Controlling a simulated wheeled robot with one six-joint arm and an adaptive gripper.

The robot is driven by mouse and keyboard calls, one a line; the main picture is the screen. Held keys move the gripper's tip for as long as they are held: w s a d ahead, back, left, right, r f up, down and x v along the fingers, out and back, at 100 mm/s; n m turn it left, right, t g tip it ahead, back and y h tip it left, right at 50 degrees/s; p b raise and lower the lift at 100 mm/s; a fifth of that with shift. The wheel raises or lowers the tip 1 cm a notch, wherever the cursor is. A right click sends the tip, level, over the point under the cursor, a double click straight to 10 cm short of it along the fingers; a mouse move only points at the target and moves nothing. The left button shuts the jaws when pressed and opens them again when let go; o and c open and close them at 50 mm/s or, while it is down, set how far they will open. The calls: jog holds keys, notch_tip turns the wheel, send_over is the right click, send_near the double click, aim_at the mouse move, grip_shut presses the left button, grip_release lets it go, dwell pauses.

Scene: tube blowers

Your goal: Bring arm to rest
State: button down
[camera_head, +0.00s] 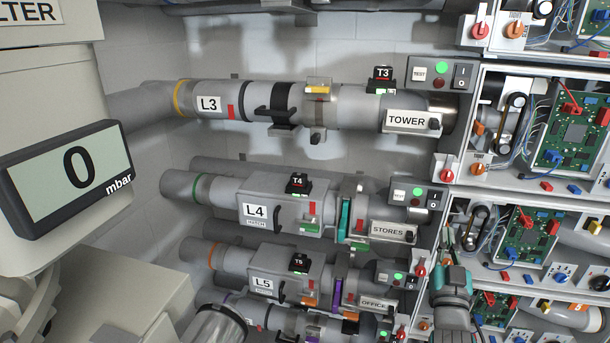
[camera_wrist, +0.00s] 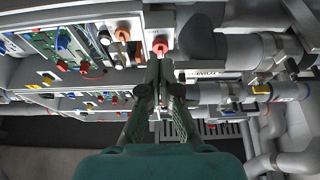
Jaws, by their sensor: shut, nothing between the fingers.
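My gripper (camera_head: 449,238) is at the lower right in the head view, with its teal body below dark fingers. It is in front of the gap between the tube units and the electronics boxes. In the wrist view my gripper (camera_wrist: 160,68) has its fingers together with nothing between them. Its tips overlap the panel edge near a red knob (camera_wrist: 159,46); I cannot tell whether they touch anything.
Tubes L3 (camera_head: 260,102), L4 (camera_head: 230,205) and L5 (camera_head: 232,262) run across the wall. Open boxes with green boards (camera_head: 570,140) fill the right side. A display (camera_head: 70,180) reading 0 mbar is at left. Grey pipes (camera_wrist: 295,150) show in the wrist view.

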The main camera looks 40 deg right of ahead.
jog(key=s+a+f+n+t+y, duration=0.1)
jog(key=a+f+n+y, duration=0.15)
jog(key=a+f, duration=0.35)
jog(key=s+a+f+n+y, duration=0.1)
jog(key=a+f+y, duration=0.3)
jog(key=a, duration=0.5)
jog(key=s+a+f+n+t+y, duration=0.1)
jog(key=s+a+f+y, duration=0.1)
jog(key=a+f, duration=0.45)
jog(key=s+a+f+n+g+y, duration=0.1)
jog(key=s+a+y, duration=0.3)
jog(key=s+a, duration=0.4)
jog(key=s+a+f+n+g+y, duration=0.1)
jog(key=s+a+f+n+y, duration=0.2)
jog(key=s+a, duration=0.5)
jog(key=s+n+y, duration=0.1)
jog(key=s, duration=0.3)
jog(key=shift+a+f, duration=0.2)
jog(key=shift+f, duration=0.05)
jog(key=shift+y, duration=0.25)
